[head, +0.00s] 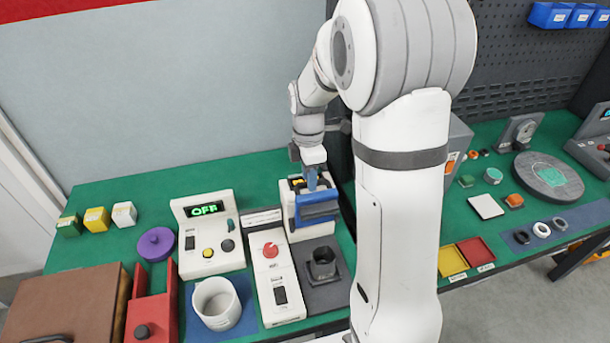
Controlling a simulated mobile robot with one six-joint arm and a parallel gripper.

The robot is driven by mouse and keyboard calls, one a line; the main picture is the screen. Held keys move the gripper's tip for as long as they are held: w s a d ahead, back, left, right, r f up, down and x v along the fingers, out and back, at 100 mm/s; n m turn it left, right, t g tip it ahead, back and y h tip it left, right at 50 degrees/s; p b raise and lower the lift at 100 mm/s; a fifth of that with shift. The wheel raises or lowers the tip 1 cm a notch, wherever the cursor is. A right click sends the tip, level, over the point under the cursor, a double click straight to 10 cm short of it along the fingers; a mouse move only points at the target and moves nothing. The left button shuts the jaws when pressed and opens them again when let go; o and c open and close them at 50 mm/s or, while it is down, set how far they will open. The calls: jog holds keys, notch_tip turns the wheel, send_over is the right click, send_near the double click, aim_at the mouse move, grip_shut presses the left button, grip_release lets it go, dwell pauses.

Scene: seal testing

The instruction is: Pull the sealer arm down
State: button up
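The sealer (302,230) is a white machine on the green table, in the middle of the head view. Its blue arm (318,208) lies across the front upper part of the machine. My gripper (311,180) points down at the top of the sealer, right at the blue arm. My gripper's fingers are small and partly merge with the blue part, so I cannot tell whether they touch it or how far apart they are.
In front of the sealer a dark square cup (323,262) stands on a grey base. To the left are a white unit with a red knob (270,250), a box reading OFF (207,230) and a white mug (217,303).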

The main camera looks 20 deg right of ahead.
grip_shut()
